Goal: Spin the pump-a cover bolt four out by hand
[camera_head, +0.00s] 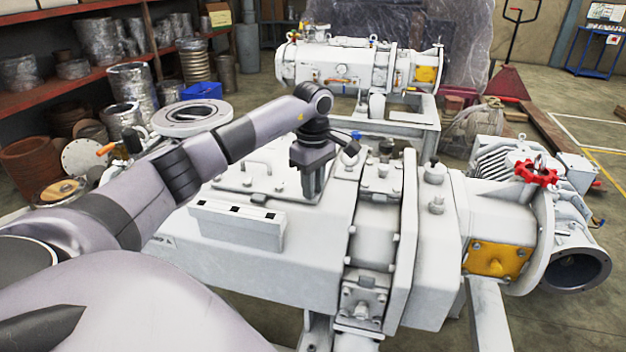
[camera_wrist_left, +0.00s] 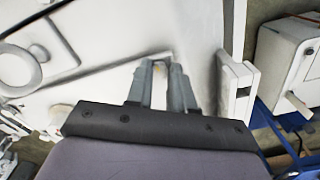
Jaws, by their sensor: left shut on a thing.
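The large white pump (camera_head: 315,245) fills the middle of the head view. Its flat cover plate (camera_head: 262,180) lies on top and carries a handle; the plate also shows in the left wrist view (camera_wrist_left: 95,80). My left gripper (camera_head: 313,197) points straight down at the cover's right corner. In the left wrist view my left gripper (camera_wrist_left: 160,68) has its fingers close together at the plate's corner. A small pale, yellowish bit shows between the tips, likely the bolt. The bolt itself is mostly hidden by the fingers. My right gripper is in neither view.
A white block with dark slots (camera_head: 237,224) sits on the pump in front of the cover. A ribbed flange section (camera_head: 380,215) and bolted fittings rise right of the gripper. A red handwheel (camera_head: 536,173) is farther right. A second pump (camera_head: 340,68) stands behind.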

